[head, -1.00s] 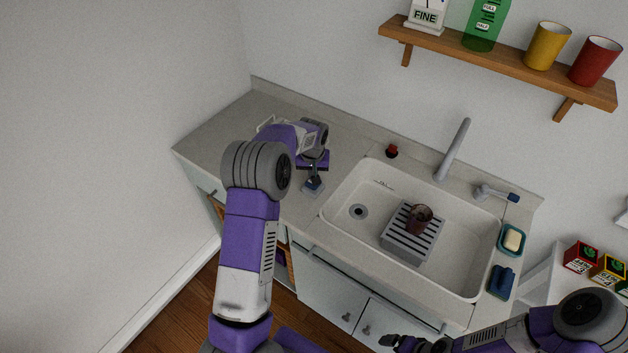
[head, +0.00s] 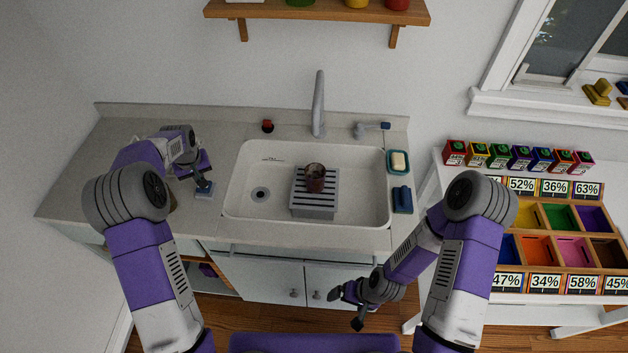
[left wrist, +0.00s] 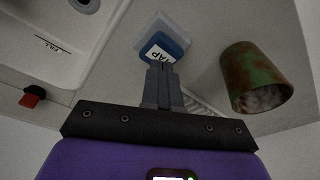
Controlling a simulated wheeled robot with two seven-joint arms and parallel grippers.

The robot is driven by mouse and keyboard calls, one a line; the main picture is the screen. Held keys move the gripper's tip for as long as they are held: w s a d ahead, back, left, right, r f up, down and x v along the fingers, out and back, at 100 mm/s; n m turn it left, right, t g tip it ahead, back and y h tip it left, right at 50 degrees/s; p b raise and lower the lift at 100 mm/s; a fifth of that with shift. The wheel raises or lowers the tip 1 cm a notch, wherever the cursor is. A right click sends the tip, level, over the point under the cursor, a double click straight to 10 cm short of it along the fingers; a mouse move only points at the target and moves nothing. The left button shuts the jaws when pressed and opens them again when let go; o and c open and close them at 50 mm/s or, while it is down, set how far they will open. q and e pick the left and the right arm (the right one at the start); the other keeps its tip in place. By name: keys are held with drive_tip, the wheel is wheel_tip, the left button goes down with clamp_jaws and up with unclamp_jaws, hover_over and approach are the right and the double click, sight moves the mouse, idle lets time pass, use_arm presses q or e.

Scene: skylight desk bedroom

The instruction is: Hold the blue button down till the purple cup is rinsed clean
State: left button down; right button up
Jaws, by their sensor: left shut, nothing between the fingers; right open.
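A blue button (head: 204,190) on a pale base stands on the counter left of the sink. It also shows in the left wrist view (left wrist: 160,46), with a white label reading TAP. My left gripper (left wrist: 162,72) is shut and empty, its tips right at the button; whether they press it I cannot tell. A dark reddish-brown cup (head: 315,174) stands on a grey slatted rack (head: 312,208) in the sink, below the faucet (head: 318,105). No clear purple shows on it. I see no water stream. My right gripper (head: 347,305) is open and empty, low before the cabinet.
A green cup with brown stains (left wrist: 252,78) shows in the left wrist view. A soap dish (head: 398,162) and blue sponge (head: 402,199) lie at right. A bin table stands farther right.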

use_arm(q)
drive_tip(key=shift+f, duration=0.15)
drive_tip(key=shift+f+b, duration=0.7)
drive_tip(key=shift+f, duration=0.2)
idle(1.5)
idle(0.7)
wheel_tip(320, 180, up, 6)
drive_tip(key=p, duration=0.4)
drive_tip(key=shift+r, duration=0.15)
drive_tip(key=shift+f, duration=0.2)
idle(0.6)
